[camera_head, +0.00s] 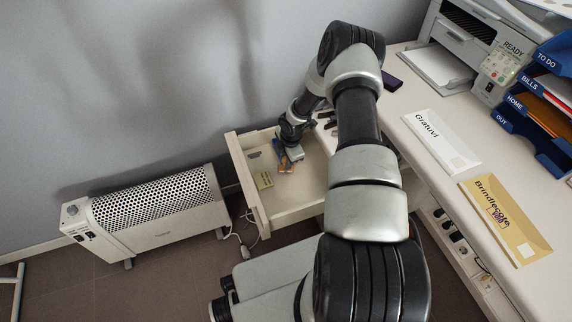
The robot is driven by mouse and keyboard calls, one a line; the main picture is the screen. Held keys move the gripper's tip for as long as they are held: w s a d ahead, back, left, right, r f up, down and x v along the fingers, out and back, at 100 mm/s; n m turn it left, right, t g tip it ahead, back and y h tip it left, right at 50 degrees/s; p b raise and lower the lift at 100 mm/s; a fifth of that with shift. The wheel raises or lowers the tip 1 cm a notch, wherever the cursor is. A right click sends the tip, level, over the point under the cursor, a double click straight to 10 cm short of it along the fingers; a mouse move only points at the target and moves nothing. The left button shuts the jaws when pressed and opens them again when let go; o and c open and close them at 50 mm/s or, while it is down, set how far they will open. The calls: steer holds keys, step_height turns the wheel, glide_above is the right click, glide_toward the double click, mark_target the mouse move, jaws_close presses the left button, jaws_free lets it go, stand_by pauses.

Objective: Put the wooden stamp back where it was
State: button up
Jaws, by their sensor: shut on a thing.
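My gripper (287,166) reaches down into an open drawer (296,212) at the left end of the desk. It is shut on a small orange-brown thing (285,169), which looks like the wooden stamp. The stamp is low in the drawer; I cannot tell whether it touches the drawer floor. The gripper and wrist hide part of it.
The drawer's walls surround my gripper. A white heater (160,212) stands left of it. On the desk lie a white envelope (441,141) and a yellow envelope (507,219) with a purple mark. A printer (462,45) and blue letter trays (535,122) stand behind.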

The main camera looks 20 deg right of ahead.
steer(key=shift+f, duration=0.7)
steer(key=shift+f, duration=0.15)
steer(key=o, duration=0.8)
steer(key=shift+o, duration=0.2)
